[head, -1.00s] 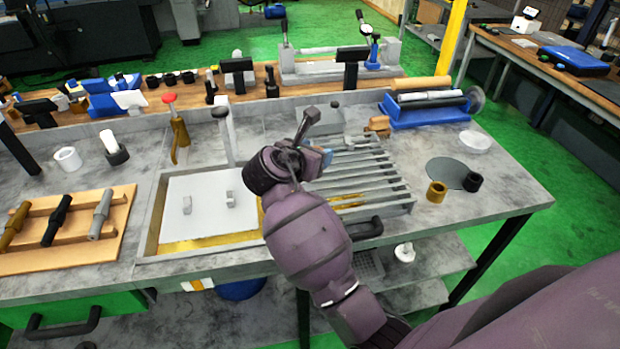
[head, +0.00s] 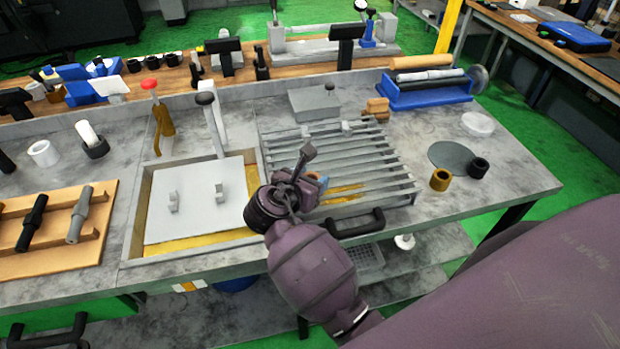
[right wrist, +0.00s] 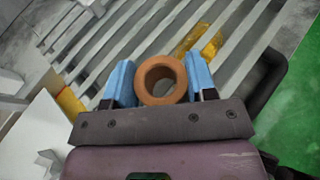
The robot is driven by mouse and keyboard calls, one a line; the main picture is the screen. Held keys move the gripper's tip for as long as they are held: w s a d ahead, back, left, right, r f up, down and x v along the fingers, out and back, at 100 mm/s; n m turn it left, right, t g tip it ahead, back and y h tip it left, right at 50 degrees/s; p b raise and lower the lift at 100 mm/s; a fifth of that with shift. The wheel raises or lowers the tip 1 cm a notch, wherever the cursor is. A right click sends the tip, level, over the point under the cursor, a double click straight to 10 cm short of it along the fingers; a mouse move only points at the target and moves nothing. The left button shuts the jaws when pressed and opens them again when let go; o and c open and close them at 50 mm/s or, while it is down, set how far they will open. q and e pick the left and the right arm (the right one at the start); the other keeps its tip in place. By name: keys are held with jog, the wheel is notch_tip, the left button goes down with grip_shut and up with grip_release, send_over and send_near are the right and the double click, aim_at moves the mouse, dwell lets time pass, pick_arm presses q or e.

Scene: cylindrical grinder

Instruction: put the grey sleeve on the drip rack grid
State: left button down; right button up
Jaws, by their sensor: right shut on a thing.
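My right gripper (head: 312,184) is over the front part of the drip rack grid (head: 375,166). In the right wrist view, its blue fingers (right wrist: 160,84) are shut on an orange-brown sleeve (right wrist: 160,98), seen end-on with its hole open. The rack's slats (right wrist: 125,32) lie behind the sleeve; I cannot tell whether it touches them. No plainly grey sleeve shows; a whitish sleeve (head: 43,153) stands at the left of the bench. A brass sleeve (head: 440,180) and a black sleeve (head: 477,168) stand right of the rack. My left gripper is not in view.
A grey-lidded tank (head: 200,200) adjoins the rack's left. A black handle (head: 352,224) sits at its front edge. A blue holder with rods (head: 428,92) stands behind on the right. A wooden tray of shafts (head: 55,228) is at left. The bench's right front corner is bare.

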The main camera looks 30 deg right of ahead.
jog(key=shift+r, duration=0.1)
jog(key=shift+s+a, duration=0.1)
jog(key=o, duration=1.3)
jog(key=shift+c, duration=0.2)
